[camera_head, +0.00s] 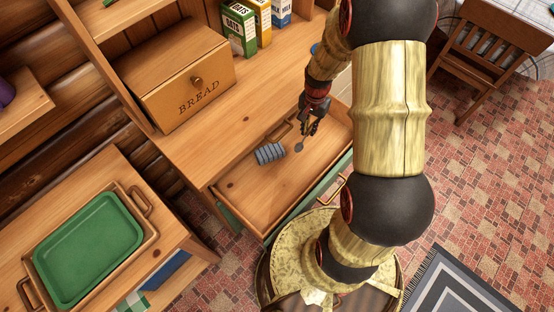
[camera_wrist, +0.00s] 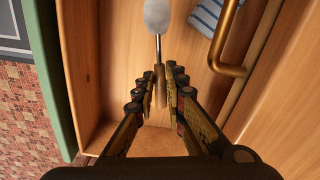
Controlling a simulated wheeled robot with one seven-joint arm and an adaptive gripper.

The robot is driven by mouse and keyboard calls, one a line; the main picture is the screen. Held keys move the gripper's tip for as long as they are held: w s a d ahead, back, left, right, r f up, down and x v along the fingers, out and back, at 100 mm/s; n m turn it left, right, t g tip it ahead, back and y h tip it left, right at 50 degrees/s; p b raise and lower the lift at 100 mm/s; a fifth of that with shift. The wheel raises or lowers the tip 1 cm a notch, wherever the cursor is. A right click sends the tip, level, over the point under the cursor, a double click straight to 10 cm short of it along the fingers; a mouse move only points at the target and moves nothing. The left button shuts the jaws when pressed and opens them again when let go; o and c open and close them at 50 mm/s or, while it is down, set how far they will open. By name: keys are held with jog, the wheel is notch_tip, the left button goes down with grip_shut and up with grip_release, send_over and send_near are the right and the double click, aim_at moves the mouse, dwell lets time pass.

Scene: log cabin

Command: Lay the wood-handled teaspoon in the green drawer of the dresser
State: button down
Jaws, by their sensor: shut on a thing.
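My gripper (camera_head: 308,131) is shut on the wooden handle of the teaspoon (camera_head: 299,147). In the wrist view, the teaspoon (camera_wrist: 157,20) points away from my gripper (camera_wrist: 160,88), its metal bowl at the far end. The green drawer (camera_head: 255,190) of the dresser (camera_head: 204,150) is pulled open, and its wooden inside shows. Its green front edge (camera_wrist: 43,70) is at the left in the wrist view. The teaspoon is over the drawer's inside; its exact height above the bottom is hard to tell.
A blue-grey striped cloth roll (camera_head: 270,153) lies in the drawer, near the spoon's bowl. A brass handle (camera_wrist: 227,55) juts out beside the opening. A bread box (camera_head: 180,85) and cartons (camera_head: 240,28) stand on the dresser top. A green tray (camera_head: 90,250) lies at the left.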

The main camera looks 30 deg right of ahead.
aim_at(306, 149)
notch_tip(306, 149, down, 2)
jog(key=shift+d+f+m+b, duration=0.1)
jog(key=shift+f+m+b, duration=0.15)
jog(key=shift+m+b, duration=0.7)
jog(key=shift+m, duration=0.25)
notch_tip(306, 149, down, 10)
jog(key=b, duration=0.3)
jog(key=shift+r, duration=0.15)
jog(key=c, duration=2)
grip_release()
jog(key=shift+o, duration=0.9)
